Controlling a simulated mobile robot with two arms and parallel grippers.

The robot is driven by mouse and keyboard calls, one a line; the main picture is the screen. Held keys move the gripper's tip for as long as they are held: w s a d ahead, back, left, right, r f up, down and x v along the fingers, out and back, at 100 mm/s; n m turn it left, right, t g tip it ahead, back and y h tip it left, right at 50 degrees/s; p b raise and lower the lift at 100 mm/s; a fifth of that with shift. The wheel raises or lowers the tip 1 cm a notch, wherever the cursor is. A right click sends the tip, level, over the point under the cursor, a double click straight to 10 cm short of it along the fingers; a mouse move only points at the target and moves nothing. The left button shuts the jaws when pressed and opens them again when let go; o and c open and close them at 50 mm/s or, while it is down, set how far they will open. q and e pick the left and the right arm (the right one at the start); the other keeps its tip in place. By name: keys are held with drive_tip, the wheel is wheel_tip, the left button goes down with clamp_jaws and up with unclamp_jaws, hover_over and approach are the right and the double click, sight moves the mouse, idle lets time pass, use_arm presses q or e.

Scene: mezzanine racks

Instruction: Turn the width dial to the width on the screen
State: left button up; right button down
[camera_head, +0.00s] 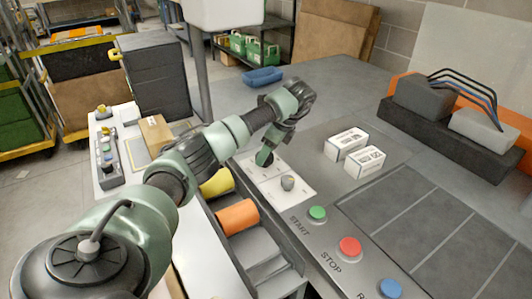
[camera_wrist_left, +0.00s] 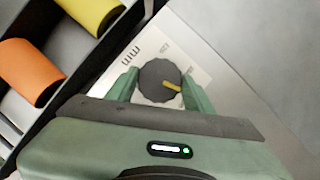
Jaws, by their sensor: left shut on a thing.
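The width dial (camera_wrist_left: 158,84) is a dark, ribbed round knob with a yellow pointer mark. It sits on a white plate (camera_wrist_left: 190,50) printed with "mm" and small numbers. In the wrist view the pointer aims to the right and slightly down. My left gripper (camera_head: 265,158) is over this plate in the head view, its green fingers shut on opposite sides of the dial. In the head view the gripper mostly hides the dial. A second, grey knob (camera_head: 287,183) stands on a white plate just nearer. I see no readable screen. My right gripper is not in view.
Green (camera_head: 317,213), red (camera_head: 349,246) and blue (camera_head: 390,287) buttons lie along the near panel. Two white boxes (camera_head: 346,143) (camera_head: 365,163) stand right of the gripper. Yellow (camera_head: 218,182) and orange (camera_head: 237,217) rolls lie at the left. A blue tray (camera_head: 263,76) sits behind.

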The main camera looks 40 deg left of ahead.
use_arm(q)
drive_tip(key=n+g+h, duration=0.1)
drive_tip(key=n, duration=0.3)
drive_tip(key=shift+w, duration=0.15)
drive_tip(key=shift+a+n+g+h, duration=0.1)
drive_tip(key=shift+n+g+h, duration=0.2)
drive_tip(key=shift+n, duration=0.75)
drive_tip(key=shift+a+n+g+h, duration=0.1)
drive_tip(key=shift+n+g+h, duration=0.15)
drive_tip(key=shift+n, duration=0.8)
drive_tip(key=o, duration=1.4)
drive_tip(key=shift+g, duration=0.25)
